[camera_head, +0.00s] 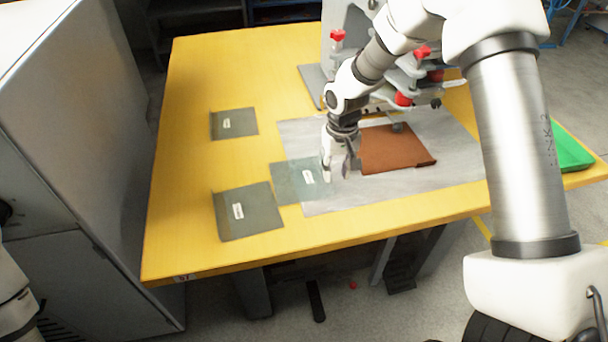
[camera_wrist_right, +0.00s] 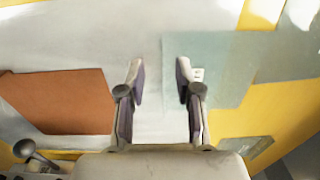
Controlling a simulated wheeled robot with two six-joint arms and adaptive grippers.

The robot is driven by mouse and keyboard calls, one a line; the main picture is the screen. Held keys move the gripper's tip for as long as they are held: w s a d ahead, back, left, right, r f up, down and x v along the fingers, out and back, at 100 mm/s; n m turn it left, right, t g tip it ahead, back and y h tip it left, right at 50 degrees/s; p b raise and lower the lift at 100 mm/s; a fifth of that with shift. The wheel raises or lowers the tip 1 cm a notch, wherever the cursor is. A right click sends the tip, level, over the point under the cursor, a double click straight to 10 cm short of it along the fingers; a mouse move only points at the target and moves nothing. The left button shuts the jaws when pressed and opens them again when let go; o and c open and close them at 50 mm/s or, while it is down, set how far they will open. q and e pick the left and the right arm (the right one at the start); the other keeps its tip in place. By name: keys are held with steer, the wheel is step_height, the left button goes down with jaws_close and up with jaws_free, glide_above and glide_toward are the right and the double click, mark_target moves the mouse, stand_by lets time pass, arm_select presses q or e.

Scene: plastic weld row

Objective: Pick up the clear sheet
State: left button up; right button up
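The clear sheet (camera_head: 290,186) is a see-through, faintly greenish square with a small white label. It lies flat, partly on the grey mat (camera_head: 420,187) and partly on the yellow table. My right gripper (camera_head: 339,172) points down at the sheet's right edge, over the mat. In the right wrist view my right gripper (camera_wrist_right: 160,78) is open, with nothing between its fingers. The clear sheet (camera_wrist_right: 235,55) shows there on the right, and one finger overlaps its edge in the picture. Contact cannot be told. My left gripper is out of view.
A brown sheet (camera_head: 395,150) lies on the mat right of the gripper. Two dark grey-green labelled sheets, one farther back (camera_head: 232,125) and one nearer (camera_head: 262,213), lie on the table (camera_head: 185,185). A machine with red knobs (camera_head: 337,36) stands behind. A green tray (camera_head: 570,150) is at right.

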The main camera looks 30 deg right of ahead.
mark_target(333, 183)
steer(key=f, duration=0.3)
steer(key=shift+w+a+f, duration=0.15)
steer(key=shift+a+f, duration=0.05)
steer(key=shift+f, duration=0.2)
steer(key=shift+r, duration=0.1)
jaws_close()
steer(key=shift+r, duration=0.15)
